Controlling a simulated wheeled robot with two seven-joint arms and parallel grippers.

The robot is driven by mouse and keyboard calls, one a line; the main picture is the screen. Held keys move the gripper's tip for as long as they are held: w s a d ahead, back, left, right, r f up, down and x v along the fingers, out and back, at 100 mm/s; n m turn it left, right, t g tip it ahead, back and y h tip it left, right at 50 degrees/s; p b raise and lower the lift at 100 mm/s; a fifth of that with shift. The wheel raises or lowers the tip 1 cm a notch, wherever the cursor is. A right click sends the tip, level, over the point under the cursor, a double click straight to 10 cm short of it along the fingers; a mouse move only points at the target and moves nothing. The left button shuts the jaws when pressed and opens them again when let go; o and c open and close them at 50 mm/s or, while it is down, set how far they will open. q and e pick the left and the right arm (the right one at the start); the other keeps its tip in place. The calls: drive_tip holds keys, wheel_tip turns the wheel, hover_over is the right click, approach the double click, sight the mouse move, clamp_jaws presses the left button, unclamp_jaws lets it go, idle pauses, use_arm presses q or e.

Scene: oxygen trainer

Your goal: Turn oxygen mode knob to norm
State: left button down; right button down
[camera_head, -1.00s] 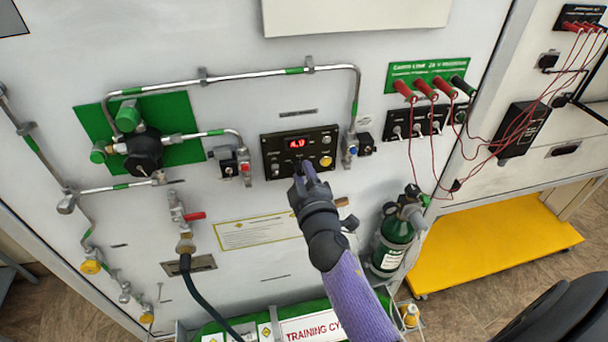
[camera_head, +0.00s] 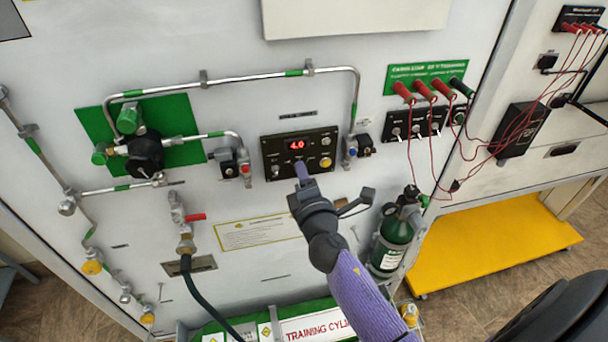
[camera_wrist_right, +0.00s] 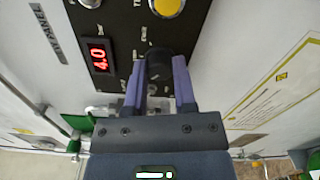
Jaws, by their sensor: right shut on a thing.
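The black oxygen control panel (camera_head: 272,158) is on the white wall, with a red display (camera_head: 297,146) reading 4.0. My right gripper (camera_head: 301,167) reaches the panel's lower middle from below. In the right wrist view, the right gripper (camera_wrist_right: 158,76) has its two purple fingers on either side of the black mode knob (camera_wrist_right: 158,64), shut on it. The knob is mostly hidden by the fingers in the head view. Its pointer and the label it points to cannot be made out. My left gripper is not in view.
A yellow button (camera_head: 326,162) sits to the right on the panel. Pipes (camera_head: 240,77) run above and left of it. A green cylinder (camera_head: 394,240) stands at lower right. Red leads (camera_head: 435,140) hang further right.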

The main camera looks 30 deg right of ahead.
drive_tip(key=shift+n, duration=0.6)
drive_tip(key=shift+c, duration=2.1)
unclamp_jaws()
drive_tip(key=b+v, duration=0.1)
drive_tip(key=v, duration=0.9)
